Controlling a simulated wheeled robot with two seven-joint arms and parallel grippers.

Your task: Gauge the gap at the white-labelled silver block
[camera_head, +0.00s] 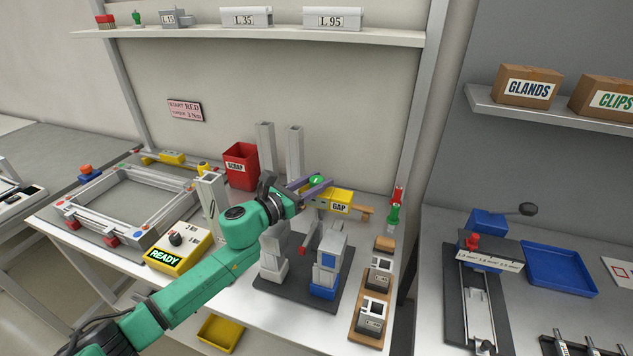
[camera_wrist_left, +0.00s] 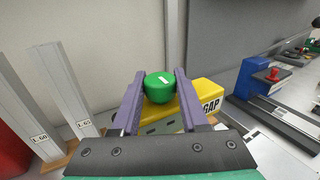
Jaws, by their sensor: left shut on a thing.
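My left gripper (camera_head: 318,184) has purple fingers closed on a green round knob (camera_head: 316,180) with a small white mark on top. The knob also shows between the fingers in the left wrist view (camera_wrist_left: 160,86). A yellow block marked GAP (camera_head: 341,201) is just beyond the knob; I cannot tell whether they touch. Below, on a dark plate (camera_head: 297,296), stand a silver block (camera_head: 273,256) and a grey block with blue parts (camera_head: 329,258). A small red tip (camera_head: 302,250) shows between them. My left arm hides part of this area. My right gripper is out of view.
A wooden tray (camera_head: 356,333) with silver blocks lies right of the plate. A red-and-green piece (camera_head: 394,208) stands at the back right. A red SCRAP bin (camera_head: 241,166) and two tall grey posts (camera_head: 265,147) are behind. A yellow READY box (camera_head: 178,246) is left of my arm.

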